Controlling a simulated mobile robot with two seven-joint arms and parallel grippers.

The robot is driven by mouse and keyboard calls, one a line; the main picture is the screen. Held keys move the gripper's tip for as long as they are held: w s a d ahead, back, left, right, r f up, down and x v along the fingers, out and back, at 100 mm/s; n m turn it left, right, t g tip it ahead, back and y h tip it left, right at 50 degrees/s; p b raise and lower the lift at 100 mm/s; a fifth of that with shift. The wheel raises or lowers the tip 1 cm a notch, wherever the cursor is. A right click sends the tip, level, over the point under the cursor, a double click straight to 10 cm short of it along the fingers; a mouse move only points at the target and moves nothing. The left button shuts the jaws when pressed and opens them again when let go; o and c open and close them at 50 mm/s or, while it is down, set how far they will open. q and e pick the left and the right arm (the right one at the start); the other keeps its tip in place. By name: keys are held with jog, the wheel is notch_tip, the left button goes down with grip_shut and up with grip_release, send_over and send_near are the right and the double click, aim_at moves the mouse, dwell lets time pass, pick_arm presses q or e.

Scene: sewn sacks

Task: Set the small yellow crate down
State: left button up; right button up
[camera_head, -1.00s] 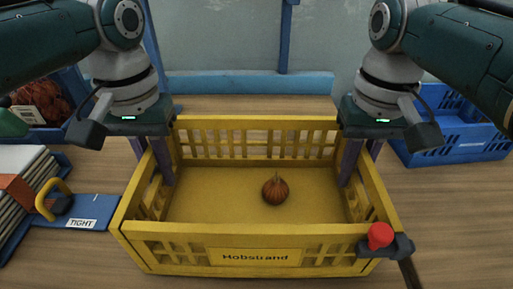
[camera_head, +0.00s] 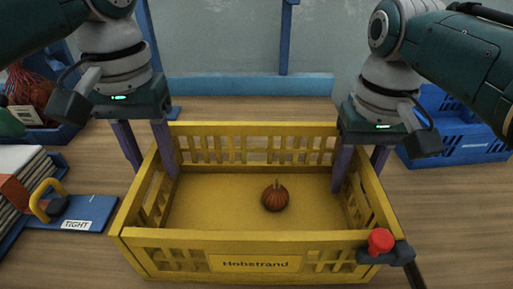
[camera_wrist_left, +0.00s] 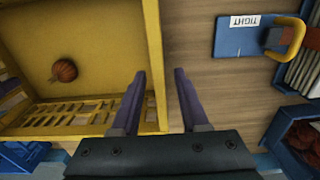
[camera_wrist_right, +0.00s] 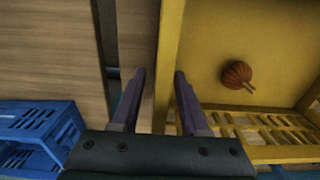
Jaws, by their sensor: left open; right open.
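The small yellow crate (camera_head: 255,237) stands upright on the wooden table, with a "Hobstrand" label on its front wall. A brown onion (camera_head: 275,196) lies on its floor; it also shows in the left wrist view (camera_wrist_left: 63,70) and the right wrist view (camera_wrist_right: 237,75). My left gripper (camera_head: 156,172) is open at the crate's left wall, one finger inside and one outside. My right gripper (camera_head: 356,190) is open at the right wall, its fingers on either side of the rim. In the right wrist view the wall (camera_wrist_right: 170,60) runs between the fingers.
A red-knobbed clamp (camera_head: 380,241) sits at the crate's front right corner. A blue board marked "TIGHT" (camera_head: 75,224) lies on the left, near a stack of boards or sacks (camera_head: 22,172). Blue crates stand at back left (camera_head: 50,135) and back right (camera_head: 462,140).

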pick_arm(q)
notch_tip(320, 180, up, 8)
jog(key=shift+r, duration=0.25)
pick_arm(e)
jog(key=shift+r, duration=0.1)
notch_tip(320, 180, up, 10)
jog(key=shift+w+a+r, duration=0.1)
jog(key=shift+r, duration=0.85)
pick_arm(q)
jog(key=shift+s+r, duration=0.1)
pick_arm(e)
jog(key=shift+s, duration=0.2)
